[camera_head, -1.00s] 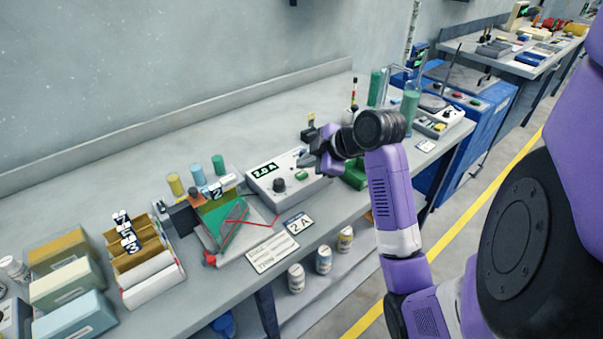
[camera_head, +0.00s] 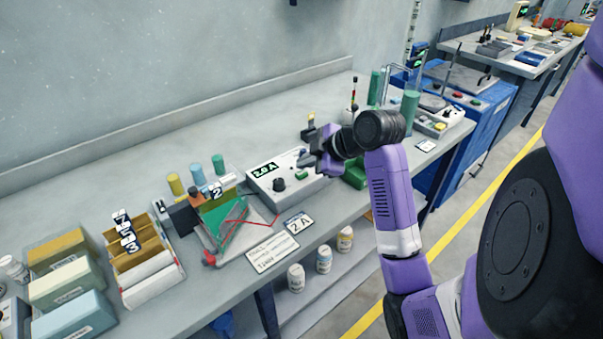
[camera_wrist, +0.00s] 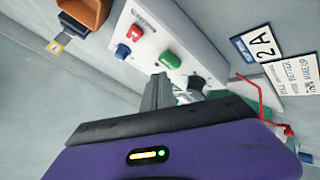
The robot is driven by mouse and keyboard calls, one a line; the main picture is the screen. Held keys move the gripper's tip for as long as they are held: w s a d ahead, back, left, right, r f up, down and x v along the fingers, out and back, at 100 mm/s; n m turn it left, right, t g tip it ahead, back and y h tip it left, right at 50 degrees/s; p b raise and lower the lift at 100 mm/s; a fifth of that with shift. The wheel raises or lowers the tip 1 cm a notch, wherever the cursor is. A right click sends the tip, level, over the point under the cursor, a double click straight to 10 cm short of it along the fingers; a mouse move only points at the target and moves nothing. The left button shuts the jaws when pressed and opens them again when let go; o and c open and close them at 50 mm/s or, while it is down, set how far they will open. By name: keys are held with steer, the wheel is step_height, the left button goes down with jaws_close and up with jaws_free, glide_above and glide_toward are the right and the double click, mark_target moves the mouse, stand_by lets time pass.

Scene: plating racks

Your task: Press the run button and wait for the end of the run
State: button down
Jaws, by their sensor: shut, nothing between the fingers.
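A white control box (camera_head: 262,186) stands on the bench, its display (camera_head: 264,169) reading what looks like 2.0 A. It has a black knob (camera_head: 279,185) and a green button (camera_head: 302,175). My gripper (camera_head: 314,164) is shut and empty, over the box's right end. I cannot tell whether its tips touch the green button.
Green cylinders (camera_head: 411,105) stand behind my arm at the right. A dark holder (camera_head: 309,133) is just behind my gripper.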

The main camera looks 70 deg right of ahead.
mark_target(305, 175)
steer(key=shift+f, duration=0.35)
steer(key=shift+f+b, duration=0.5)
steer(key=shift+b, duration=0.15)
stand_by(0.5)
steer(key=shift+r, duration=0.2)
steer(key=shift+r+p, duration=0.75)
steer(key=shift+p, duration=0.05)
step_height(305, 175, up, 5)
steer(key=p, duration=0.4)
stand_by(1.0)
